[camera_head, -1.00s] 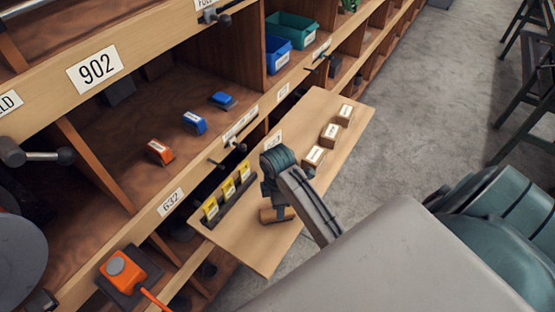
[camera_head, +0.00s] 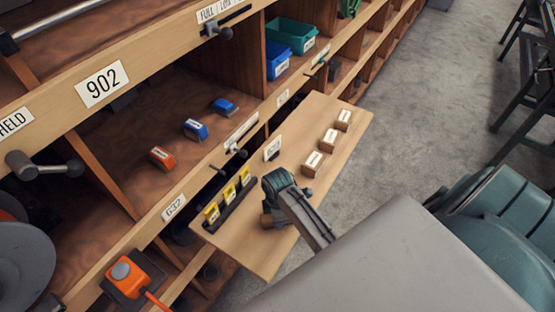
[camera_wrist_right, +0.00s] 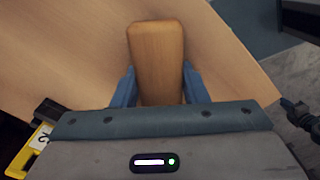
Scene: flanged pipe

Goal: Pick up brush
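The brush shows as a plain wooden block with rounded corners (camera_wrist_right: 155,50) in the right wrist view, lying on the pull-out board. In the head view only a small wooden part of the brush (camera_head: 266,219) shows beside my right gripper (camera_head: 275,210), which is over it. In the right wrist view the two blue fingers of my right gripper (camera_wrist_right: 158,78) stand apart on either side of the brush's near end. I cannot tell whether they touch it. Any bristles are hidden. My left gripper is not in view.
The light wooden board (camera_head: 325,115) carries several small labelled wooden blocks (camera_head: 328,138) and a dark rack with yellow tags (camera_head: 229,200). Shelves behind hold blue and orange boxes (camera_head: 195,130). An orange button box (camera_head: 128,272) is at lower left. Grey floor lies right.

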